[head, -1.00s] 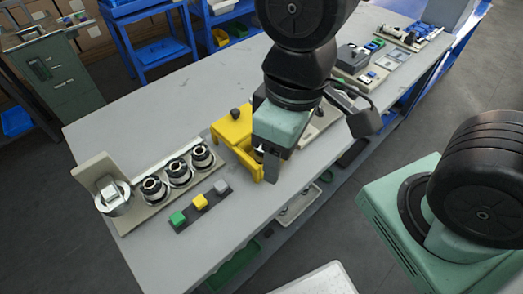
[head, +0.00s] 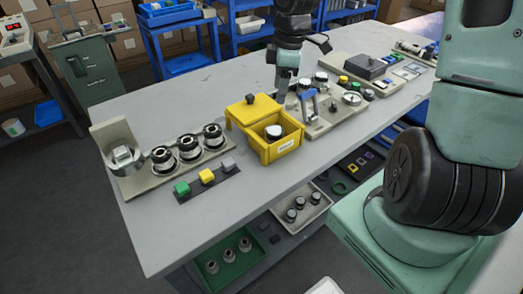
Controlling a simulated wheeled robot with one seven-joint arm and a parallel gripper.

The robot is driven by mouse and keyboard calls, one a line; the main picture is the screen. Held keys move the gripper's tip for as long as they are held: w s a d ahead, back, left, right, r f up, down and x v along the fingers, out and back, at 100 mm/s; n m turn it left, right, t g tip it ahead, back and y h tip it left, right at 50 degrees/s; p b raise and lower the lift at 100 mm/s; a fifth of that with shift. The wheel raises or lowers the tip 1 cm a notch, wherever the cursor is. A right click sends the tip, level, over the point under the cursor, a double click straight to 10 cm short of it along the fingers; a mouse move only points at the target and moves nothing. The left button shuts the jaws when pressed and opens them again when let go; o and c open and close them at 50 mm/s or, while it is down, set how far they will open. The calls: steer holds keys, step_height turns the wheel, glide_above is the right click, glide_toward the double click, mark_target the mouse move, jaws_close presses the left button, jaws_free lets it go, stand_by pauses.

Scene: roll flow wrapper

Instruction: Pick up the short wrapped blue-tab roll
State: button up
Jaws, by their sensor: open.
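I cannot clearly make out a blue tab on any roll. A short dark roll with a pale side (head: 274,132) sits inside the open yellow box (head: 285,150). More small rolls stand on the beige fixture at the back, one of them at the rear (head: 321,78), beside a blue-topped upright frame (head: 309,96). My gripper (head: 282,88) points down over the table behind the yellow box, left of this fixture. It is open, and no held thing shows; its fingertips are small and partly unclear.
The yellow lid (head: 252,109) with a black knob stands behind the box. Left are a beige rack (head: 150,184) with several metal-and-black spools and a strip of green, yellow and grey blocks (head: 207,181). Below are a white tray (head: 319,214) and a green tray (head: 256,259), both holding rolls.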

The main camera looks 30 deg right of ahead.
steer(key=d, duration=0.1)
steer(key=b, duration=0.2)
glide_toward(274, 135)
steer(key=f, duration=0.2)
steer(key=w+f, duration=0.1)
steer(key=f, duration=0.1)
steer(key=w+f, duration=0.1)
steer(key=f, duration=0.1)
steer(key=shift+d, duration=0.25)
steer(key=shift+w+a+f+b, duration=0.1)
steer(key=shift+f+b, duration=0.3)
steer(key=shift+f, duration=2.6)
steer(key=c, duration=0.7)
